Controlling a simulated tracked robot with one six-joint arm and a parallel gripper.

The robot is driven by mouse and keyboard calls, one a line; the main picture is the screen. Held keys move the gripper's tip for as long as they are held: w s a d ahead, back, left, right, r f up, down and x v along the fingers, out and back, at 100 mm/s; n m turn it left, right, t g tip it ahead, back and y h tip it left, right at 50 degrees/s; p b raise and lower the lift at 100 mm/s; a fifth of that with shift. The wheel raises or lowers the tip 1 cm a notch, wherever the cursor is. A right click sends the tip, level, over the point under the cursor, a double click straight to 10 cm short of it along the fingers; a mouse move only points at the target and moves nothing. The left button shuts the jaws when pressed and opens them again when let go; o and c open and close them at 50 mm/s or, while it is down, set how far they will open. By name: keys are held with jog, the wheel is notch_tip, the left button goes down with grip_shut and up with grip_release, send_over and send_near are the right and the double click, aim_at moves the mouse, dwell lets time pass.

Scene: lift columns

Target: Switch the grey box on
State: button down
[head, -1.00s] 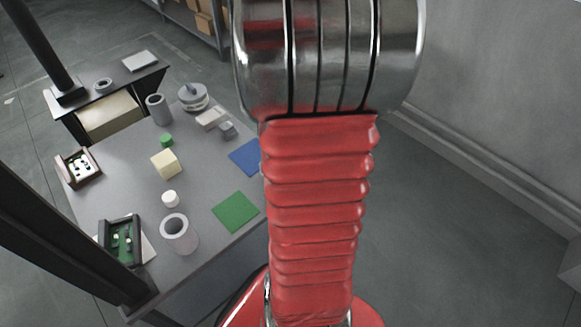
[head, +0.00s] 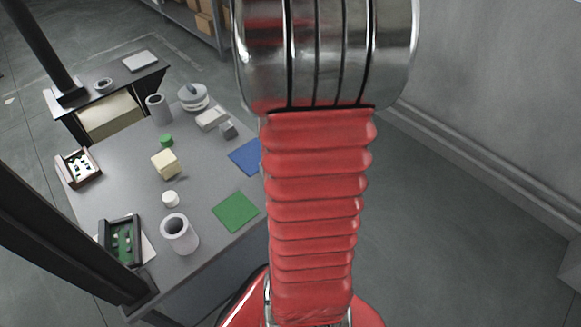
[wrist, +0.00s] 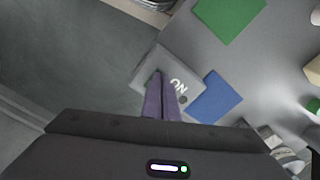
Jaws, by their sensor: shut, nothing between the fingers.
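The grey box (wrist: 191,77) shows in the wrist view with the letters ON on its top face. A small green spot shows on it by my fingertips, and a dark round spot is near its right corner. My gripper (wrist: 161,77) has its two purple fingers together over the box's top, with nothing between them. I cannot tell whether the tips touch the box. In the head view my arm covers this area, so neither box nor gripper can be seen there.
A blue square (wrist: 214,99) lies beside the box and a green square (wrist: 229,15) lies further up. The grey table (head: 122,178) holds a cream block (head: 165,164), a hollow cylinder (head: 179,234) and two small trays. Open floor lies to the right.

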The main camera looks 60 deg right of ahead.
notch_tip(320, 180, up, 7)
dwell(1.2)
jog(key=shift+n, duration=0.3)
dwell(0.3)
jog(key=w+a+r+n+t, duration=0.1)
jog(key=a+r+n, duration=0.3)
jog(key=a, duration=0.6)
jog(key=w+a+r+n+t, duration=0.1)
jog(key=a+n, duration=0.4)
jog(key=a, duration=0.5)
jog(key=a+r+n+t, duration=0.3)
jog(key=a+r+n, duration=0.2)
jog(key=a, duration=0.5)
jog(key=shift+w+a+r+t, duration=0.3)
jog(key=shift+w+r, duration=0.1)
jog(key=shift+r, duration=0.4)
